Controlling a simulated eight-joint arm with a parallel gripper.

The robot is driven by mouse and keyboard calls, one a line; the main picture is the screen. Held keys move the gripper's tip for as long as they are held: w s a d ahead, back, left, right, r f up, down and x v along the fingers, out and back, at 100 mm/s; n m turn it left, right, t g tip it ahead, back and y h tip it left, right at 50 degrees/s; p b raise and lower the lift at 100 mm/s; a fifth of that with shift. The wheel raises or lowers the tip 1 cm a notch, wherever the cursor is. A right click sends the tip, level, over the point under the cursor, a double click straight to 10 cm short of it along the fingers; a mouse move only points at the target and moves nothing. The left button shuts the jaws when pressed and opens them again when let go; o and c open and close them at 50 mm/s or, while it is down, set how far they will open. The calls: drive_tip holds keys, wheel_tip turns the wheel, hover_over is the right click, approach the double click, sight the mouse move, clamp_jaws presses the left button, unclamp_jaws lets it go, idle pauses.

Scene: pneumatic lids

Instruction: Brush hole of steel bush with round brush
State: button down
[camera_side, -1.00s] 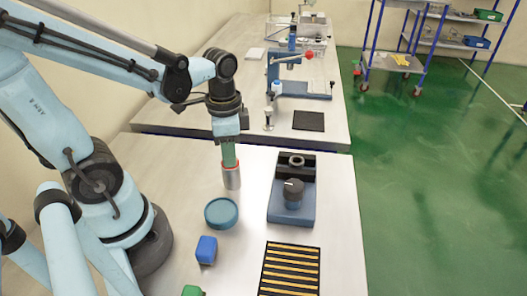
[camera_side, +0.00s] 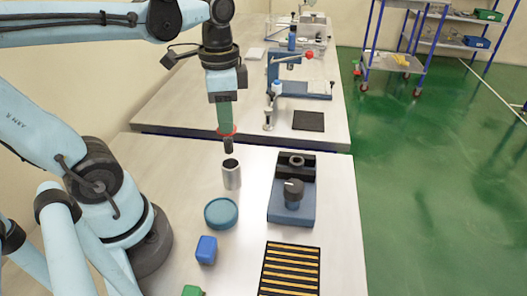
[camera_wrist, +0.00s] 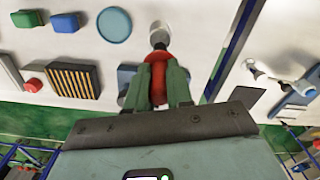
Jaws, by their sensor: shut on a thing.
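My gripper (camera_side: 226,118) is shut on the round brush, which has a red collar (camera_side: 227,133) and a dark brush end (camera_side: 228,146) pointing down. The brush hangs just above an upright silver cylinder (camera_side: 231,174) with a dark open top. In the wrist view the red part of the brush (camera_wrist: 157,72) sits between my green fingers, and the silver cylinder (camera_wrist: 159,35) shows beyond it. A grey ring (camera_side: 297,160), seemingly the steel bush, sits in a black holder at the back of a blue fixture (camera_side: 291,215), right of my gripper.
A teal round dish (camera_side: 221,212), a blue block (camera_side: 206,250) and a green block (camera_side: 192,291) lie on the near table. A black tray with yellow bars (camera_side: 290,268) is at the front. A dark knob (camera_side: 293,190) rises from the fixture. A second table with a blue press (camera_side: 304,88) stands behind.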

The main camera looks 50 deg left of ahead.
drive_tip(key=shift+w+d+r, duration=0.15)
drive_tip(key=shift+w+r, duration=0.15)
drive_tip(key=shift+r, duration=0.25)
drive_tip(key=w+d+r, duration=0.1)
drive_tip(key=w+d, duration=0.6)
drive_tip(key=w, duration=0.5)
drive_tip(key=shift+w+d+f, duration=0.15)
drive_tip(key=shift+f, duration=2.25)
drive_tip(key=shift+f, duration=0.15)
drive_tip(key=shift+f, duration=0.45)
drive_tip(key=shift+f, duration=1)
drive_tip(key=shift+r, duration=0.1)
